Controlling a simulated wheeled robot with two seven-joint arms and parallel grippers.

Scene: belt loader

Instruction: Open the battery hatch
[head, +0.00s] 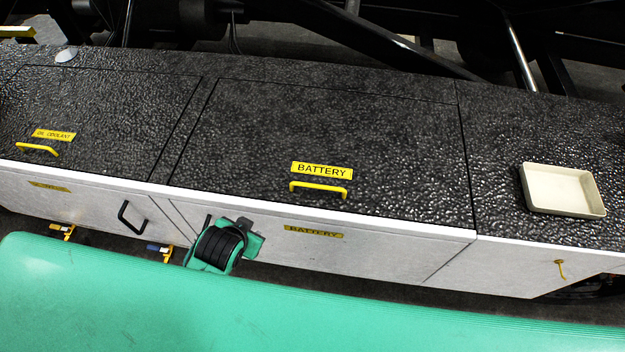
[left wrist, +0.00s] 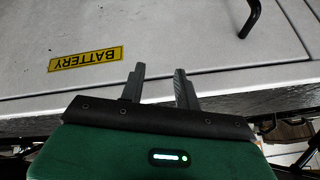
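The battery hatch (head: 330,130) is a black textured lid on the top of the loader body. It lies flat and closed, with thin seams around it. A yellow label reading BATTERY (head: 321,171) and a yellow bar handle (head: 318,190) are near its front edge. My left gripper (head: 226,221) is in front of the white side panel, below and left of the handle, touching nothing that I can make out. In the left wrist view its two black fingers (left wrist: 158,84) are apart with nothing between them. My right gripper is not in view.
A second BATTERY label (head: 313,232) is on the white side panel and shows upside down in the left wrist view (left wrist: 86,58). An oil coolant lid handle (head: 38,149) is at left. A cream tray (head: 562,190) sits at right. Dark bars cross behind the lid.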

